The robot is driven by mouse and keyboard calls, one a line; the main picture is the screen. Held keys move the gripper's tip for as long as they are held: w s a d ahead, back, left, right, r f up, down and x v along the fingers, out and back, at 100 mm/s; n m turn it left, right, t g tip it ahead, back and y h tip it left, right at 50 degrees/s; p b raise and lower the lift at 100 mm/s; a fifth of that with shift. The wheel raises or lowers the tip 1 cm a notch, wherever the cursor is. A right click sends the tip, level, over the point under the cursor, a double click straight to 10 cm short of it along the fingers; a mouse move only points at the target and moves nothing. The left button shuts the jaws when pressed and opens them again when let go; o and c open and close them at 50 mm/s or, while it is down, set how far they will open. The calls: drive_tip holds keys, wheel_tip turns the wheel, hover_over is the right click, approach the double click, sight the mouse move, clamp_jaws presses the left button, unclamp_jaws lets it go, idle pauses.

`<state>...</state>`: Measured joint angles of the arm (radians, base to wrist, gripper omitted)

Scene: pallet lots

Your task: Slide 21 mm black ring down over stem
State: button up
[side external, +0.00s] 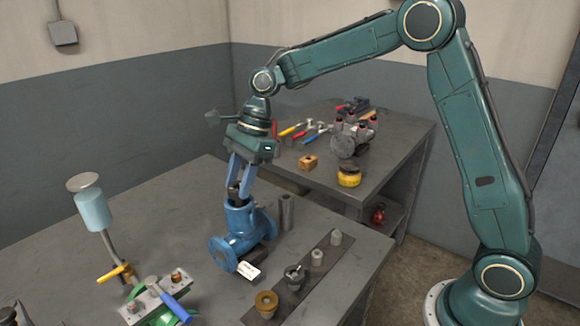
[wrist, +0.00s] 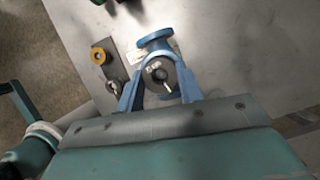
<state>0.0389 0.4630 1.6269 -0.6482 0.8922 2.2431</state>
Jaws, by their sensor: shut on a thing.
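The blue valve body (side external: 240,226) stands on the bench with flanges at its sides; it also shows in the wrist view (wrist: 155,41). My gripper (side external: 240,189), with blue fingers, points down over the valve's top. Its fingers are shut on the dark ring (wrist: 156,73), which shows between them in the wrist view, with pale marking on its face. A pale, thin stem tip (wrist: 168,87) shows at the ring's near side. The fingers partly hide the ring in the side view, and I cannot tell how far down it sits around the stem.
A dark strip (side external: 318,269) with several small parts, including a brass-coloured ring (side external: 267,300), lies right of the valve. A dark cylinder (side external: 287,212) stands close behind the valve. A white tag (side external: 249,270) lies at its front. A clamp fixture with blue handle (side external: 175,307) stands front left.

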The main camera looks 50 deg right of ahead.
drive_tip(key=shift+f, duration=0.65)
idle(0.3)
drive_tip(key=o, duration=1.5)
drive_tip(key=shift+c, duration=0.2)
drive_tip(key=shift+r, duration=0.15)
drive_tip(key=shift+r, duration=3.35)
